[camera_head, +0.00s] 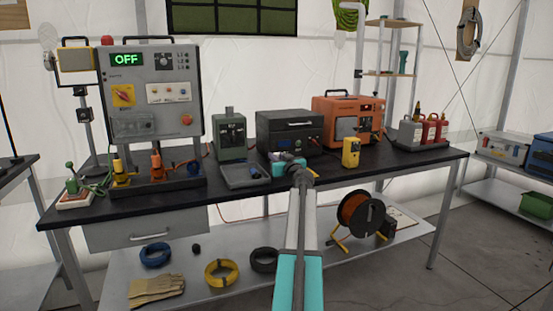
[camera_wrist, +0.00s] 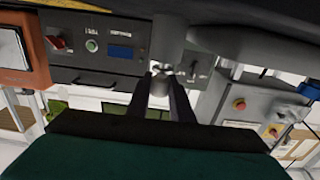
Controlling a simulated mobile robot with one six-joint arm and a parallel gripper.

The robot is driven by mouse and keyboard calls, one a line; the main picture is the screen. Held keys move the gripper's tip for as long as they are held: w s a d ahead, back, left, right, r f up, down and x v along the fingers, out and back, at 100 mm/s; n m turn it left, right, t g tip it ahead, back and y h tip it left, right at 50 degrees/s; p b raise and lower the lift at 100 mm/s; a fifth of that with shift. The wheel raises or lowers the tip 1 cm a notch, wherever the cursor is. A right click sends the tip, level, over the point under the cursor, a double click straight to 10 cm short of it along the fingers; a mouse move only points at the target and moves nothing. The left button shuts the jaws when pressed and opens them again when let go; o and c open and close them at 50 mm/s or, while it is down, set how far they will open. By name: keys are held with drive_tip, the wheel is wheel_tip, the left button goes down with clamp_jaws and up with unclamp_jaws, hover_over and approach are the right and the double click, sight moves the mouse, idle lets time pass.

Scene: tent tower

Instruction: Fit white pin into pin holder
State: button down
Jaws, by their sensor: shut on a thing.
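My gripper (camera_head: 285,160) is over the front middle of the black bench, before the black instrument box. In the wrist view its two dark fingers (camera_wrist: 162,90) are shut on a small pale metallic piece (camera_wrist: 162,70), which may be the white pin. A grey cylinder (camera_wrist: 168,38) shows just beyond the fingertips; I cannot tell if it is part of the held piece. In the head view the held piece is too small to make out. I cannot make out the pin holder for certain in either view.
The black box (camera_head: 290,130) stands behind my gripper, with a green device and its grey tray (camera_head: 245,176) to the left. A yellow meter (camera_head: 351,153) and an orange unit (camera_head: 340,110) are to the right. A grey control panel (camera_head: 150,90) reads OFF. The bench's front right is clear.

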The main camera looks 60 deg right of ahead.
drive_tip(key=shift+f+b, duration=0.55)
drive_tip(key=shift+b, duration=0.05)
drive_tip(key=c, duration=1.5)
unclamp_jaws()
drive_tip(key=shift+a, duration=0.1)
drive_tip(key=v, duration=1.3)
drive_tip(key=shift+s+a, duration=0.25)
drive_tip(key=shift+s, duration=0.05)
